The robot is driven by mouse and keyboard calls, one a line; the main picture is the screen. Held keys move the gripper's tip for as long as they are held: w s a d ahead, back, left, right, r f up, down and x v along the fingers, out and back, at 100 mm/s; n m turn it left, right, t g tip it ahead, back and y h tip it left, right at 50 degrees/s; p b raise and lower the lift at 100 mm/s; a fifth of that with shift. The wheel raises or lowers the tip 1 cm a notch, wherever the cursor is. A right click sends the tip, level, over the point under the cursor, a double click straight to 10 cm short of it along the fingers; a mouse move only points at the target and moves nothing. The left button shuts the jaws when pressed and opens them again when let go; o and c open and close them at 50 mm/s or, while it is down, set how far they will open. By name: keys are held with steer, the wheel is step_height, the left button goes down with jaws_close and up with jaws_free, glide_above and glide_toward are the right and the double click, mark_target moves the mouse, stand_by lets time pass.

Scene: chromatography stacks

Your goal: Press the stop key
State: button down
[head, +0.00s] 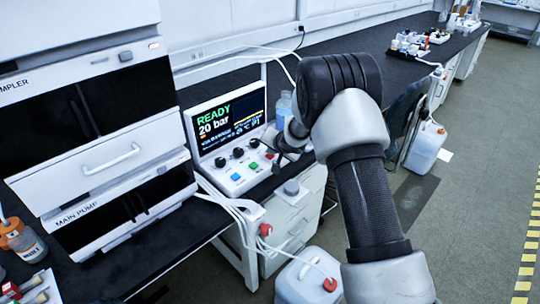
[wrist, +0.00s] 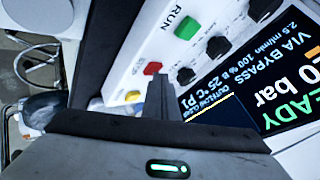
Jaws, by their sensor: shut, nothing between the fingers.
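The control unit (head: 230,125) has a sloped panel with a lit screen, dark knobs and coloured keys. A red key (wrist: 152,68), which looks like the stop key, shows in the wrist view just left of my fingertips; I cannot read a label by it. It also shows in the head view (head: 269,155). A green key (wrist: 187,26) marked RUN lies beyond it, and a yellow key (wrist: 133,97) is nearer. My gripper (wrist: 163,80) is shut and empty, its fingertips over the panel close to the red key. I cannot tell whether they touch anything.
Dark knobs (wrist: 186,75) stand in a row between the keys and the screen (wrist: 245,95). The screen reads READY. White jugs (head: 307,280) stand on the floor.

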mark_target(271, 157)
stand_by(0.4)
steer(key=shift+r+p, duration=0.8)
steer(key=shift+p, duration=0.2)
steer(key=shift+r, duration=0.1)
step_height(271, 157, up, 5)
steer(key=p, duration=0.5)
